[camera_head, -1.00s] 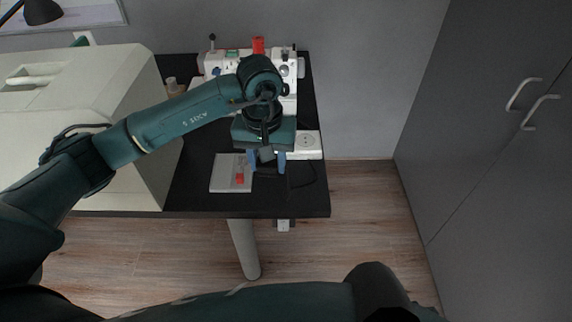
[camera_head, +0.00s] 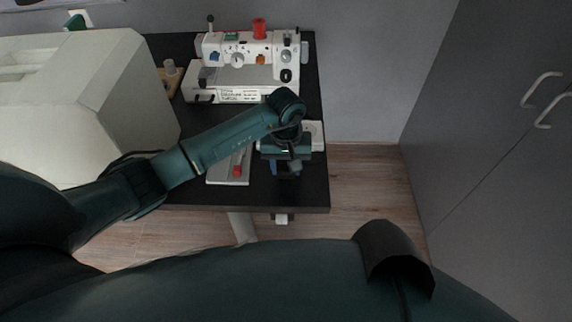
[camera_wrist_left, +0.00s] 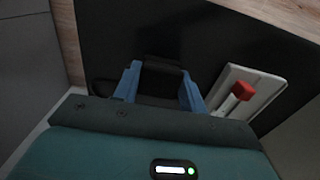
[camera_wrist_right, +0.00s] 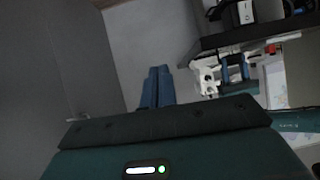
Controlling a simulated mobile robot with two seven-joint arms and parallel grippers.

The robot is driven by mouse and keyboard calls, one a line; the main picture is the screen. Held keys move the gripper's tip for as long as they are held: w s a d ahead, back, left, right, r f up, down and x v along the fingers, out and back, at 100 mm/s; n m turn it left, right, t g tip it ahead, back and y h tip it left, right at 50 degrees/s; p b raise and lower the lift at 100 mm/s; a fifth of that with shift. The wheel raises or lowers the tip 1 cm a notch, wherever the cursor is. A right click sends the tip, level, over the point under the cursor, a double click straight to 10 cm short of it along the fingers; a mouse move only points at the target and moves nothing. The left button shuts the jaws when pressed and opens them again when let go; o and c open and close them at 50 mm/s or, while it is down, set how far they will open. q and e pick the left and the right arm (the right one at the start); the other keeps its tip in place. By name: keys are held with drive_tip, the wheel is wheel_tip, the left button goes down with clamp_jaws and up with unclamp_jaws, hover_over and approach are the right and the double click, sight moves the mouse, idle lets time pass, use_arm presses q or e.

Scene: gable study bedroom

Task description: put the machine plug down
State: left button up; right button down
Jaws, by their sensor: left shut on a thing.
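My left gripper (camera_head: 286,168) is over the front right part of the black desk (camera_head: 200,190). Its blue fingers are shut on the machine plug (camera_wrist_left: 162,76), a dark piece between them in the left wrist view. The plug is hard to tell from the black desktop, and I cannot tell whether it touches it. The sewing machine (camera_head: 240,75), white with a red spool on top, stands at the back of the desk. My right gripper (camera_wrist_right: 155,88) is outside the head view; its fingers are together in the right wrist view, with nothing visible between them.
A white socket block (camera_head: 317,136) lies at the desk's right edge, partly behind my left gripper. A pale grey plate with a red-ended part (camera_head: 237,169) lies left of the gripper. A large cream case (camera_head: 100,90) fills the left side. A grey wardrobe (camera_head: 500,140) stands right.

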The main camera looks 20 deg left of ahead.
use_arm(q)
drive_tip(key=shift+f+b, duration=0.75)
drive_tip(key=shift+f, duration=0.1)
drive_tip(key=o, duration=1.3)
drive_tip(key=shift+c, duration=0.2)
